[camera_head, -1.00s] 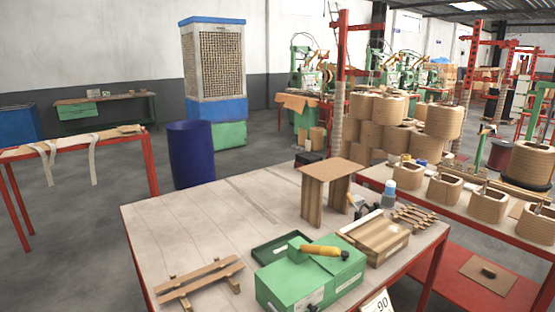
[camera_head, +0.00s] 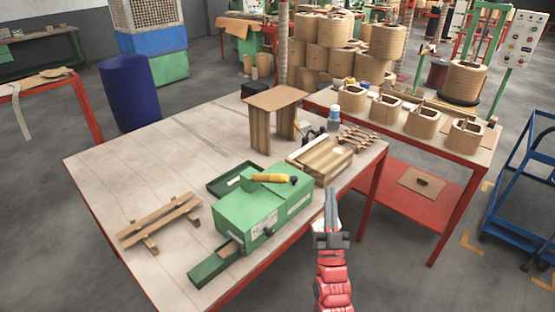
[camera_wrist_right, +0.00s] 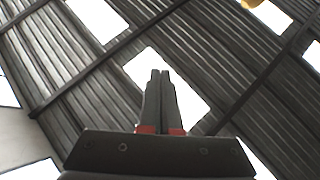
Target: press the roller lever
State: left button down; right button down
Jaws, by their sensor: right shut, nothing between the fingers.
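The roller lever (camera_head: 272,179) is a yellow handle with a dark end, lying across the top of a green machine box (camera_head: 250,208) near the front edge of the wooden table. My right gripper (camera_head: 331,192) is in front of the table's right edge, to the right of the green box and apart from the lever. It points up and its fingers are shut with nothing between them. In the right wrist view, the shut fingers (camera_wrist_right: 160,76) stand against the ceiling and its bright skylights. My left gripper is not in view.
On the wooden table (camera_head: 130,165) are a slatted wooden piece (camera_head: 160,220), a small wooden stand (camera_head: 273,99), a wooden box (camera_head: 322,158) and a bottle (camera_head: 334,117). A second table (camera_head: 455,143) with several coils stands behind on the right. A blue cart (camera_head: 530,195) is at far right.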

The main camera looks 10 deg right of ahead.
jog(key=w+a+r+n+g+y+p, duration=0.1)
jog(key=w+r+n+g+y+p, duration=0.2)
jog(key=w, duration=0.5)
jog(key=w+r+n+g+y+p, duration=0.1)
jog(key=w+r+g+y+p, duration=0.2)
jog(key=w, duration=0.5)
jog(key=s+a+r+n+g+y+p, duration=0.3)
jog(key=s+a+n+g, duration=0.4)
jog(key=g, duration=0.5)
jog(key=shift+s+r+n+y, duration=0.35)
jog(key=shift+r+n+y, duration=0.45)
jog(key=shift+r, duration=0.05)
